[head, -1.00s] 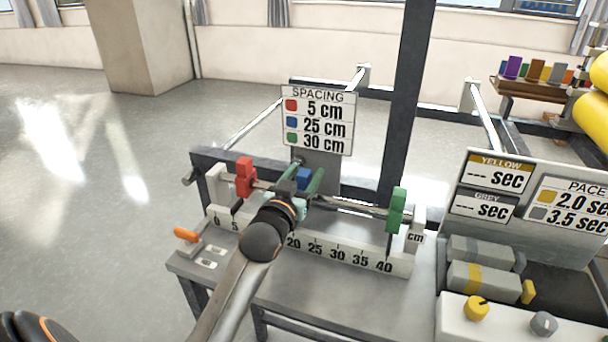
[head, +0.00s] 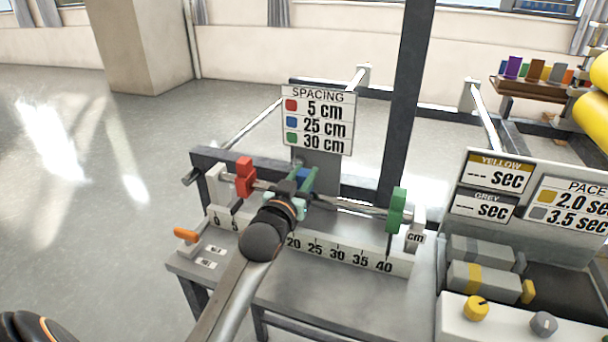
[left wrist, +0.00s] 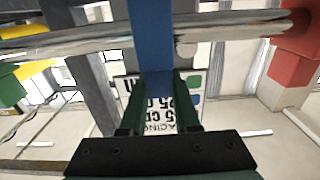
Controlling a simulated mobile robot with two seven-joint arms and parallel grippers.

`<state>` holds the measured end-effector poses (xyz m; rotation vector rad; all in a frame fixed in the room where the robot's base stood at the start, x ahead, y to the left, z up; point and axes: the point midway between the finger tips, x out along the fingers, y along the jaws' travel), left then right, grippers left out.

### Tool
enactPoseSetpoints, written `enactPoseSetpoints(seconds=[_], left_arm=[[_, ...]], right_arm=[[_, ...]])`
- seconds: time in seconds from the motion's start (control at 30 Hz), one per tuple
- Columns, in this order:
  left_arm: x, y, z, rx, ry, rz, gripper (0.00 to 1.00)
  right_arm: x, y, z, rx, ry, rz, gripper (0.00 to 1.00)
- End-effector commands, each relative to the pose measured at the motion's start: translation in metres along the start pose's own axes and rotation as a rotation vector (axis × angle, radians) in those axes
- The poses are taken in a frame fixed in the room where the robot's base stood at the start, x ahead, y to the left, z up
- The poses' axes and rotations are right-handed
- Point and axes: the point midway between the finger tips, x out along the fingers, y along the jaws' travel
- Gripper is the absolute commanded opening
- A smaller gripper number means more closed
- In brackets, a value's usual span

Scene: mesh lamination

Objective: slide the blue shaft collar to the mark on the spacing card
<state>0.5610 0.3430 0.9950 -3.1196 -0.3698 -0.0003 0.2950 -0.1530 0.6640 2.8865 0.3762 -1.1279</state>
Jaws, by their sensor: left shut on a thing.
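The spacing card (head: 318,119) stands behind the shaft and reads red 5 cm, blue 25 cm, green 30 cm. The blue shaft collar (head: 304,174) is on the shaft, mostly hidden behind my left gripper (head: 306,182). In the left wrist view, the blue collar (left wrist: 154,35) sits between the two dark green fingers (left wrist: 157,92), which are shut on it. The numbered scale (head: 340,255) runs below the shaft; its 10 and 15 are hidden by my arm. The red collar (head: 244,177) is near 5, and the green collar (head: 396,210) is near 40. My right gripper is not in view.
An orange lever (head: 186,235) is at the bench's left end. A dark upright post (head: 405,100) rises behind the shaft. A control box with yellow and grey knobs (head: 476,308) stands at the right.

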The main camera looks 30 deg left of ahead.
Motion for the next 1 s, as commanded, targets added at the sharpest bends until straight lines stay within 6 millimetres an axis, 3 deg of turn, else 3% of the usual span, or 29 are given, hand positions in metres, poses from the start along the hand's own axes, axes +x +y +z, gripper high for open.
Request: enactPoseSetpoints(seconds=[0.77, 0.87, 1.0], left_arm=[[0.0, 0.0, 0.001, 0.0, -0.001, 0.0, 0.0], [0.0, 0.005, 0.0, -0.003, -0.002, 0.001, 0.0], [0.0, 0.026, -0.001, -0.008, -0.004, 0.003, 0.0]], right_arm=[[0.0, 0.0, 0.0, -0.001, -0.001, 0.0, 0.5], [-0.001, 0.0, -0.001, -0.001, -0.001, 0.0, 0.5], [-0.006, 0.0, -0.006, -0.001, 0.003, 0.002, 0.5]])
